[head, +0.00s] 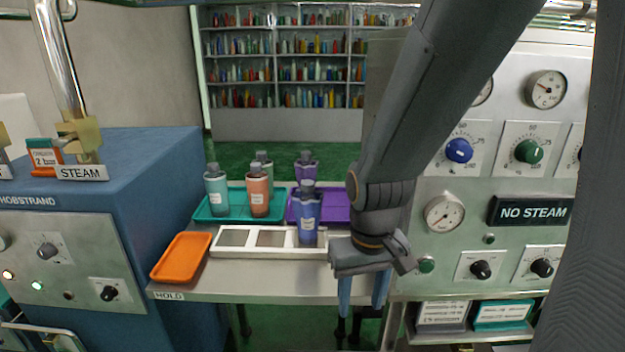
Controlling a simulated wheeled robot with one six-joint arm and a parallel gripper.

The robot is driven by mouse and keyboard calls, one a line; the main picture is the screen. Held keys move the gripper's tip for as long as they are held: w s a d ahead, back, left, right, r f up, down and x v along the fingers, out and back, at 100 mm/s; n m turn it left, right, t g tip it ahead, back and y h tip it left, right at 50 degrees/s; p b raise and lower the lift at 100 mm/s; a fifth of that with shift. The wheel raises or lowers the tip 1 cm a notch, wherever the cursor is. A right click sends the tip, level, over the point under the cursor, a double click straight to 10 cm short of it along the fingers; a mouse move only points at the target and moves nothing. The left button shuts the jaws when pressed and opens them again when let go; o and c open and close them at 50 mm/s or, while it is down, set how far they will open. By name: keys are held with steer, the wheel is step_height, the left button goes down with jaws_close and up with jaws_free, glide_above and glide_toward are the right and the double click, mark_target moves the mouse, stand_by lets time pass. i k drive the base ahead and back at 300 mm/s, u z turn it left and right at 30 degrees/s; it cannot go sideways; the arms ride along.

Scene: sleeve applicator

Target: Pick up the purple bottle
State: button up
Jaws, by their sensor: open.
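A purple bottle (306,174) with a dark cap stands upright at the back, at the purple tray (335,205). Its lower part is hidden by a blue-violet bottle (309,226) in front, which has a white label and stands at the white rack. My gripper (363,293) points down near the table's front edge, to the right of and nearer than both bottles. Its two blue fingers are apart, with nothing seen between them.
A teal tray (208,217) holds teal, orange and greenish bottles on the left. A white sectioned rack (230,253) and an empty orange tray (180,257) lie in front. A blue machine (150,190) stands left; a panel with gauges and knobs (470,185) stands right.

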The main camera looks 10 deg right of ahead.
mark_target(306, 167)
steer(key=z, duration=0.05)
steer(key=k, duration=0.5)
steer(key=u, duration=2.35)
steer(key=i, duration=1.35)
steer(key=z, duration=2.85)
steer(key=i, duration=0.5)
steer(key=u, duration=0.1)
